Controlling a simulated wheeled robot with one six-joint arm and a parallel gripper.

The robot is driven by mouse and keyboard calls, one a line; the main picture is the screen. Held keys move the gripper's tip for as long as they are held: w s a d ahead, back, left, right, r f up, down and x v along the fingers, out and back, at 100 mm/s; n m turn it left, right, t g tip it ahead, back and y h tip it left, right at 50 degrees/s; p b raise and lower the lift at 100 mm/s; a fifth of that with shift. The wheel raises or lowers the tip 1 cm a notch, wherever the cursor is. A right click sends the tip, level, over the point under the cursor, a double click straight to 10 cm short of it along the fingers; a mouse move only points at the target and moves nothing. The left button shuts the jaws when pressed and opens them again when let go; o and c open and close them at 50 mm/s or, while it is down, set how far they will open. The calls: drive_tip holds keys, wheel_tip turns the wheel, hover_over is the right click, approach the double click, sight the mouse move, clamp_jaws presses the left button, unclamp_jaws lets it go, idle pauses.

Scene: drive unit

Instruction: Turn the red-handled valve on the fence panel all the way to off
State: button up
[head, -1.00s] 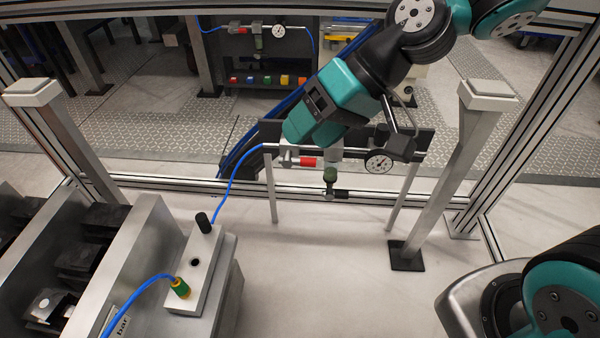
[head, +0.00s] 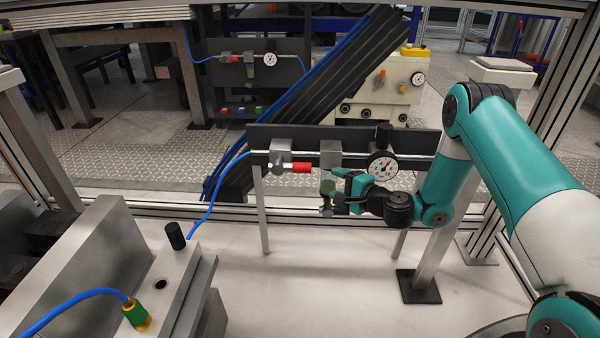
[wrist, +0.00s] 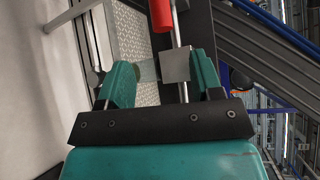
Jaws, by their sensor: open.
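The red handle (head: 300,167) lies about level, pointing right from its grey valve body (head: 280,153) on the dark fence panel (head: 427,143). My gripper (head: 340,178) is open, low in front of the panel and just right of the handle, near the grey block and green bowl (head: 327,187). In the wrist view the red handle (wrist: 161,14) is at the top edge, ahead of my open fingers (wrist: 164,62) and partly cut off. The grey block (wrist: 175,66) shows between the fingers. I cannot tell whether they touch it. Nothing is visibly held.
A round gauge (head: 382,167) sits on the pipe, right of the grey block. A blue hose (head: 212,203) runs down from the panel's left end. A metal fixture (head: 180,290) stands at front left, and a post (head: 440,240) at right. The floor between them is clear.

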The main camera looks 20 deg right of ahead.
sight(305, 170)
drive_tip(key=b+x, duration=0.2)
drive_tip(key=x, duration=1.3)
drive_tip(key=shift+w+a, duration=0.1)
drive_tip(key=shift+w, duration=0.05)
